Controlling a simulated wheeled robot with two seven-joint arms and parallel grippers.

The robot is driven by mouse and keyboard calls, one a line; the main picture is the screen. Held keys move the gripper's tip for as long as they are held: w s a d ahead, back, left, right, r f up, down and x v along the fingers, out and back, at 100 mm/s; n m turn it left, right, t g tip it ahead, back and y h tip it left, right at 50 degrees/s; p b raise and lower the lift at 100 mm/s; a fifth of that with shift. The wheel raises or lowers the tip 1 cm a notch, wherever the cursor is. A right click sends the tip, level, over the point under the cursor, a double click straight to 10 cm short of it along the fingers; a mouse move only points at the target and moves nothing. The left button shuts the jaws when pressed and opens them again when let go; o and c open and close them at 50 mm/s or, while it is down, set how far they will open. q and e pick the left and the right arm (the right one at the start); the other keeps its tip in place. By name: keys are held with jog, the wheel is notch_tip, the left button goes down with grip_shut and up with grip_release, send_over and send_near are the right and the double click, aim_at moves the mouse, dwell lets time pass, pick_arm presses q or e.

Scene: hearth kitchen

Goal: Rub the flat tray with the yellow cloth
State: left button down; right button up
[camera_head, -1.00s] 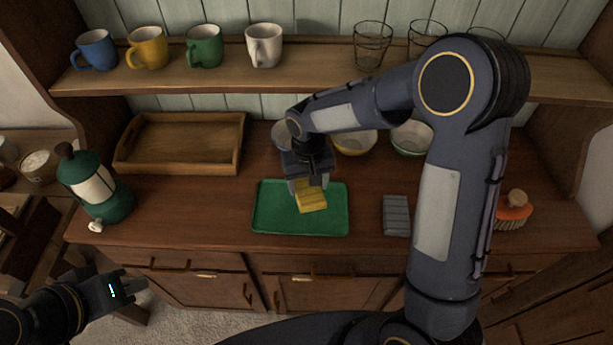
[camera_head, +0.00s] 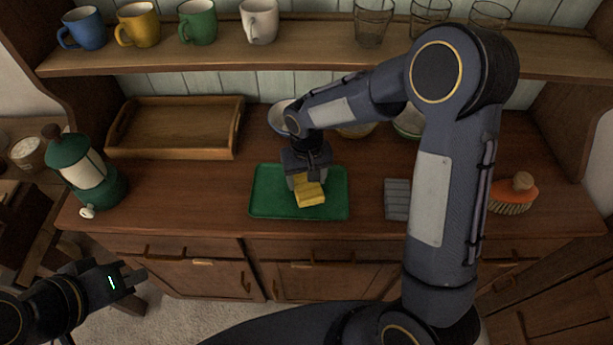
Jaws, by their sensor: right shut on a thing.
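The flat green tray (camera_head: 270,204) lies on the wooden counter, in the middle of the view. The yellow cloth (camera_head: 309,194) is folded into a small block and is at the tray's right half. My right gripper (camera_head: 307,180) points down over the tray and is shut on the cloth. The cloth appears to be on or just above the tray's surface; I cannot tell for certain whether they touch. My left gripper (camera_head: 134,278) is in front of the counter at the lower left, away from the tray, with its fingers apart and nothing between them.
A grey ribbed block (camera_head: 397,199) and an orange brush (camera_head: 514,194) lie right of the tray. A wooden tray (camera_head: 175,128), a green lantern-like pot (camera_head: 86,172) and bowls (camera_head: 281,119) stand around it. Mugs (camera_head: 198,22) and glasses (camera_head: 373,22) line the shelf above.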

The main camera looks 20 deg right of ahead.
jog(key=shift+f+b, duration=0.9)
jog(key=shift+f, duration=0.15)
jog(key=shift+w+a+r, duration=0.1)
jog(key=shift+w+a, duration=0.2)
jog(key=shift+a, duration=0.6)
jog(key=shift+w+a, duration=0.25)
jog(key=shift+a, duration=0.6)
jog(key=shift+b, duration=0.35)
jog(key=shift+s+d+f+b, duration=0.15)
jog(key=shift+s+d, duration=0.1)
jog(key=shift+d, duration=0.35)
jog(key=shift+s+d+f+b, duration=0.1)
jog(key=shift+s+d, duration=0.1)
jog(key=shift+d, duration=0.4)
jog(key=shift+s+d+f+b, duration=0.15)
jog(key=shift+s+d, duration=0.1)
jog(key=shift+d, duration=0.35)
jog(key=shift+d+r+p, duration=0.1)
jog(key=shift+r+p, duration=0.45)
jog(key=shift+w+r+p, duration=0.15)
jog(key=shift+r+p, duration=1.55)
jog(key=shift+r, duration=0.9)
